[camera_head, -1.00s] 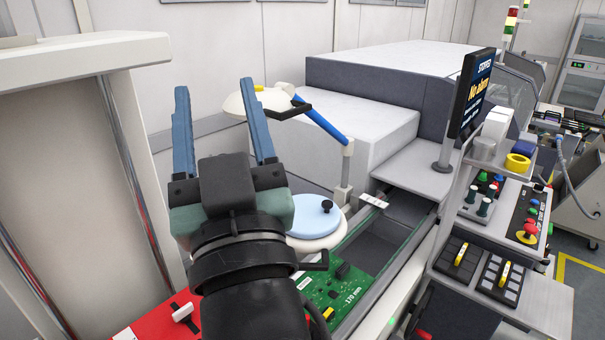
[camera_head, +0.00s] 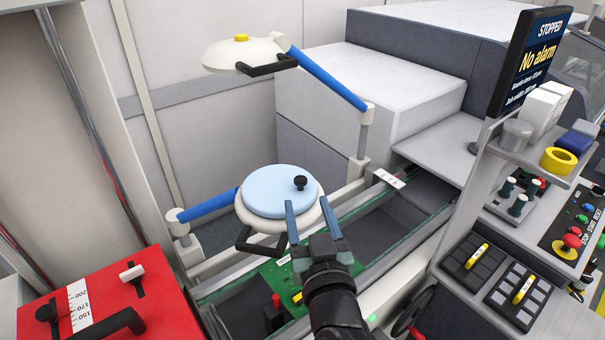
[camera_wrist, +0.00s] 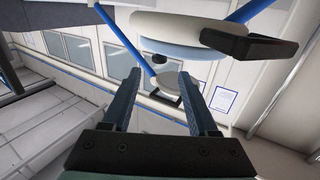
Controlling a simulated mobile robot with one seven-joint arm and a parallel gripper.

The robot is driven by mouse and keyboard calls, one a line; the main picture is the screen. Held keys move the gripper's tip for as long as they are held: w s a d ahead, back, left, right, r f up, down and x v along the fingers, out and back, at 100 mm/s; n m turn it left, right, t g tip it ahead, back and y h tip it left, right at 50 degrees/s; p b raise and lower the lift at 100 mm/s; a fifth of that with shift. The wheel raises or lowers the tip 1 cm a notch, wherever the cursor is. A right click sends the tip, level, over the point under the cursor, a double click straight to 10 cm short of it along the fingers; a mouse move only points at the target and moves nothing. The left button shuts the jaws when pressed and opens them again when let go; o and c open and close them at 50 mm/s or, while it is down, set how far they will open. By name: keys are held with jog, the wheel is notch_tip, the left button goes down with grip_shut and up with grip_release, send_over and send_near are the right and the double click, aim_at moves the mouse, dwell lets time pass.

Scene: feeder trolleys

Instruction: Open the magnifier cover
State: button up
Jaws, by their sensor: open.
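The magnifier's round light-blue cover (camera_head: 275,188) lies flat over its white head (camera_head: 253,222). A black knob (camera_head: 300,183) stands near the cover's right edge. A blue arm carries the head, and a black handle (camera_head: 262,249) sticks out at its front. My gripper (camera_head: 308,203) is open and empty, its blue fingers pointing toward the head's right front edge. In the wrist view, the cover (camera_wrist: 185,49) and knob (camera_wrist: 158,59) appear inverted above my open fingers (camera_wrist: 159,78). Whether a finger touches the head is unclear.
A second white lamp head (camera_head: 235,56) with a yellow knob hangs on a blue arm behind. A green circuit board (camera_head: 280,272) lies below, partly hidden by my arm. A red unit (camera_head: 100,300) stands at left, a screen (camera_head: 530,60) and control panel (camera_head: 575,225) at right.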

aim_at(301, 184)
jog(key=w, duration=0.2)
jog(key=w+p, duration=0.1)
jog(key=w, duration=0.2)
jog(key=w+a, duration=0.1)
jog(key=w, duration=0.2)
jog(key=shift+w+a, duration=0.1)
jog(key=shift+w, duration=0.05)
grip_shut()
dwell(1.2)
